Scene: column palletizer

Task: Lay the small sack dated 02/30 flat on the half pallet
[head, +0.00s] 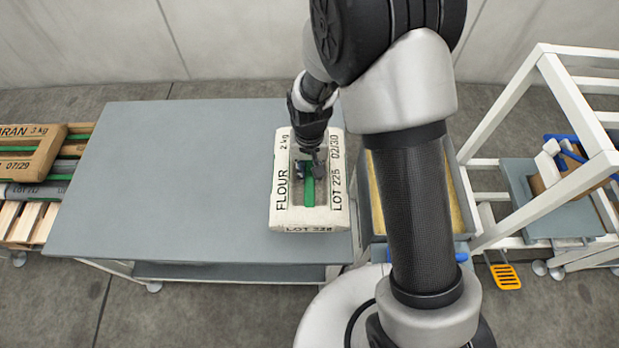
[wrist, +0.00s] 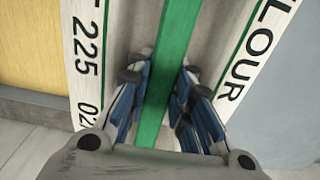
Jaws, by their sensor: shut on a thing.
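The pale flour sack (head: 308,216), marked 2 kg, LOT 225 and 02/30, is at the right end of the grey table. It is level and frame-shaped, with a green strip across its open middle. My gripper (head: 310,165) comes down into this middle and is shut on the green strip. The wrist view shows the blue-padded fingers (wrist: 160,88) on both sides of the green strip (wrist: 172,50), with the sack's printed sides (wrist: 85,62) beyond them. I cannot tell whether the sack touches the table. The wooden pallet (head: 22,225) is partly in view at the far left.
A brown bran sack (head: 45,150) dated 07/29 and a grey sack (head: 38,192) lie on the pallet. The grey table (head: 170,180) is bare left of the flour sack. A yellow-lined bin (head: 376,195) and a white frame (head: 560,85) stand at the right.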

